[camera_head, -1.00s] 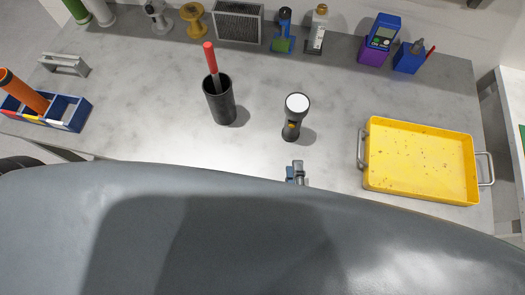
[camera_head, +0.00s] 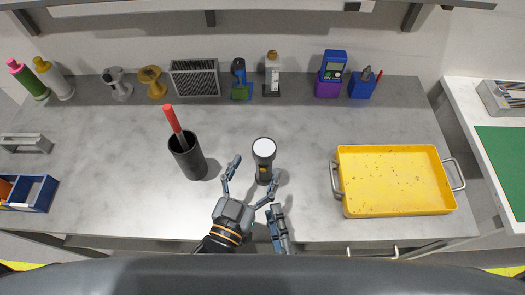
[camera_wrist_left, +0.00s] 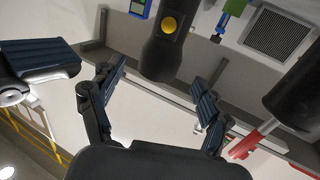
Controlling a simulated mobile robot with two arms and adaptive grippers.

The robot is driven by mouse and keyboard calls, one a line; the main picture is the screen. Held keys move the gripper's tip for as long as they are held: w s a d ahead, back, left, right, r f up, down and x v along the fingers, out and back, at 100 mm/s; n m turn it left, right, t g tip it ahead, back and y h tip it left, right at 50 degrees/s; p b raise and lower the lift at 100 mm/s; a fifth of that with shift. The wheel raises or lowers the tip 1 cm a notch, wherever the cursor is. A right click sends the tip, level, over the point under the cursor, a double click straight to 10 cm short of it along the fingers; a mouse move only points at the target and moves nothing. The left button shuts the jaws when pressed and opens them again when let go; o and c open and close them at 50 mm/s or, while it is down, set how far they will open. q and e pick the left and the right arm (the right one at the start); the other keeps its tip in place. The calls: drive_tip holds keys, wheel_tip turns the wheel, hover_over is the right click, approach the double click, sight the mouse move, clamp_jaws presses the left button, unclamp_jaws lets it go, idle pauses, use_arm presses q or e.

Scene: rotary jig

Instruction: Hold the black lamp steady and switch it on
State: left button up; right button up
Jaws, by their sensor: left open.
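The black lamp (camera_head: 264,152) stands upright on the grey bench, with a round white top and a yellow button on its side. In the left wrist view the lamp (camera_wrist_left: 163,55) shows upside down, with the yellow button facing that camera. My left gripper (camera_head: 254,167) is open. One finger is to the left of the lamp and the other is by its lower right side; I cannot tell whether either touches it. Its spread fingers also show in the left wrist view (camera_wrist_left: 165,75). My right gripper (camera_head: 279,229) is at the bench's front edge, below the lamp, only partly seen.
A black cup (camera_head: 188,160) with a red-handled tool (camera_head: 172,119) stands left of the left gripper. A yellow tray (camera_head: 395,180) lies to the right. Several items line the back, including a grey vent box (camera_head: 195,78). Bench between lamp and tray is clear.

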sight(260, 161)
use_arm(q)
drive_tip(key=shift+x, duration=2.65)
drive_tip(key=c, duration=1.2)
drive_tip(key=shift+c, duration=0.7)
use_arm(e)
drive_tip(key=shift+c, duration=0.6)
clamp_jaws()
